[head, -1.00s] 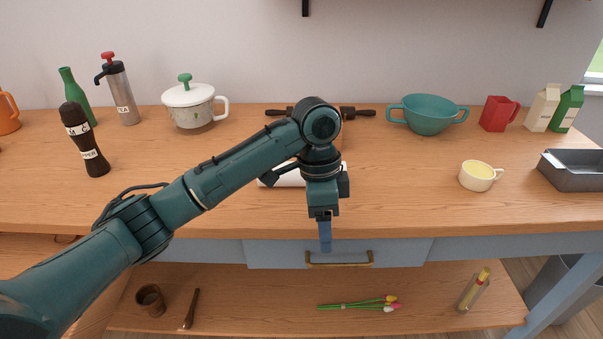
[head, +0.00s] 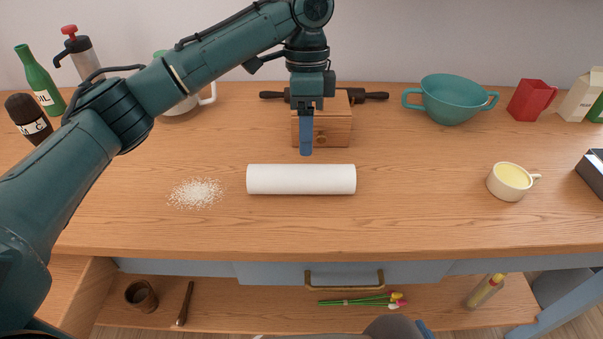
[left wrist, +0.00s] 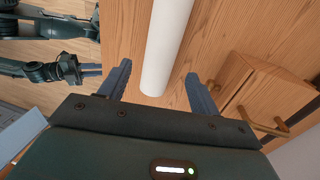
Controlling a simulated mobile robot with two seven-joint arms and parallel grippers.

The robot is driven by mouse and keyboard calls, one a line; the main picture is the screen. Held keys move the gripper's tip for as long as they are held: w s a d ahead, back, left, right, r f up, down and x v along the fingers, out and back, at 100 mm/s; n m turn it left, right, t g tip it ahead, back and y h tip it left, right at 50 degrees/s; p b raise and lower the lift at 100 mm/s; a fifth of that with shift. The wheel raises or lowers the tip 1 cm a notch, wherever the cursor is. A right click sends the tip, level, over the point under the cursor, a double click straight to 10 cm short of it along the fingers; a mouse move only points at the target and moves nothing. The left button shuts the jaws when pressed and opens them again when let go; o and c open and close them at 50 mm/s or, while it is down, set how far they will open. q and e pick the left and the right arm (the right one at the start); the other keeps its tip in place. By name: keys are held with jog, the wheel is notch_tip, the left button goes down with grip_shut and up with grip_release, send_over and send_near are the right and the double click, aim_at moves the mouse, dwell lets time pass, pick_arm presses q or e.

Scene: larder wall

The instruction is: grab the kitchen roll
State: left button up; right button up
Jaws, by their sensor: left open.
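The kitchen roll (head: 301,180) is a plain white cylinder lying on its side across the wooden worktop, fully in view. In the left wrist view the roll (left wrist: 164,40) runs down between the two fingers, with its near end by the tips. My left gripper (head: 306,151) is open, points down and is empty. In the head view its tips show just behind the roll; I see no contact. My right gripper (left wrist: 91,73) shows small at the left of the left wrist view; its jaws are too unclear to judge.
A wooden box (head: 333,128) stands close behind the roll. White grains (head: 196,193) are spilled left of it. A teal bowl (head: 452,99) and a cream cup (head: 510,181) stand to the right. The worktop between roll and cup is clear.

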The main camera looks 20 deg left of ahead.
aim_at(304, 167)
pick_arm(q)
jog(key=f, duration=0.4)
jog(key=shift+s+d+f, duration=0.1)
jog(key=shift+s+f, duration=0.2)
jog(key=shift+s, duration=0.1)
jog(key=shift+s+f, duration=0.15)
jog(key=shift+f, duration=1.15)
jog(key=shift+s+f, duration=0.15)
jog(key=shift+f, duration=1.15)
jog(key=shift+c, duration=0.5)
jog(key=c, duration=0.6)
jog(key=shift+r, duration=0.1)
jog(key=shift+c, duration=0.2)
